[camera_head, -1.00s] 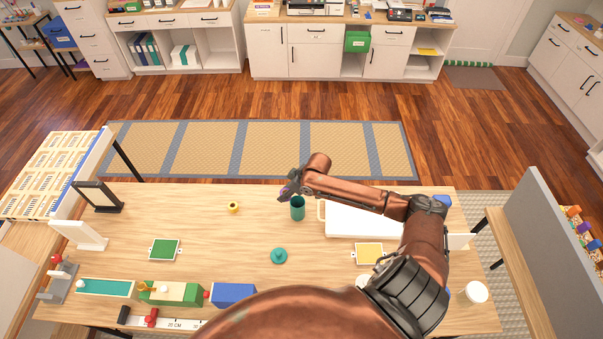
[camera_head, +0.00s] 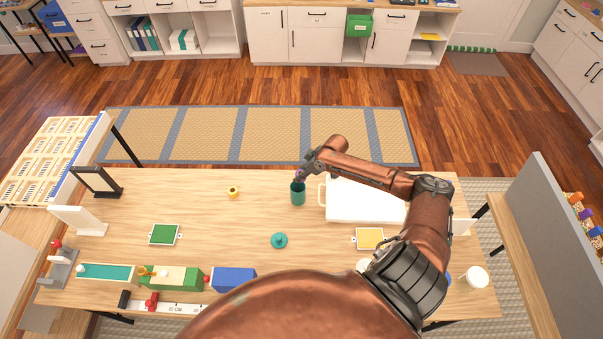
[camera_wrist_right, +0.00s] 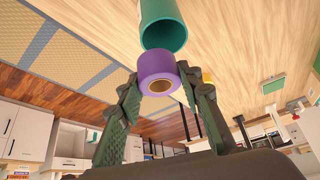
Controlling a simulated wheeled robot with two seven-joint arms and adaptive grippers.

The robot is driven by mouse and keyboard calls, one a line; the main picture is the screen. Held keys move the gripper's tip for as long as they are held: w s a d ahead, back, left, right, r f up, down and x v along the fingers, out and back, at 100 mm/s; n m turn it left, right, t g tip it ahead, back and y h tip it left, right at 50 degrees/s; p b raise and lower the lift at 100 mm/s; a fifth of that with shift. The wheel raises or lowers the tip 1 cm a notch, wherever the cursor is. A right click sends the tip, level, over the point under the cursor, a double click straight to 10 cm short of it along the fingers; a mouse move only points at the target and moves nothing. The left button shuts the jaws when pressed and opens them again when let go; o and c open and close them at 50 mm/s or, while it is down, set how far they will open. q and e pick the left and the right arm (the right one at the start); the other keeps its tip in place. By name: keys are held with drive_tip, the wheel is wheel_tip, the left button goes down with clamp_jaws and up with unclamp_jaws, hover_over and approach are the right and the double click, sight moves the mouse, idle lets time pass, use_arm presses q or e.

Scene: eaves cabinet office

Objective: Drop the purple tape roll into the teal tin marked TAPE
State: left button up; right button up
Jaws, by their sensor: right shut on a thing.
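The teal tin (camera_head: 298,194) stands upright and open near the far edge of the table; its opening also shows in the right wrist view (camera_wrist_right: 163,30). My right gripper (camera_head: 301,176) is just above the tin's mouth. In the right wrist view my right gripper (camera_wrist_right: 160,88) is shut on the purple tape roll (camera_wrist_right: 158,68), with a finger on each side. The roll is right at the tin's rim in that view; I cannot tell if it is partly inside. A round teal lid (camera_head: 279,240) with a knob lies on the table nearer me. My left gripper is not in view.
A white board (camera_head: 362,205) with a handle lies right of the tin. A small yellow roll (camera_head: 233,193) sits to the left. Green (camera_head: 164,234) and yellow (camera_head: 370,238) trays lie nearer. The table between the tin and the yellow roll is clear.

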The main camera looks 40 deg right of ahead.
drive_tip(key=shift+f, duration=0.4)
drive_tip(key=shift+r, duration=0.1)
drive_tip(key=o, duration=1.1)
drive_tip(key=shift+o, duration=0.2)
drive_tip(key=v, duration=1.2)
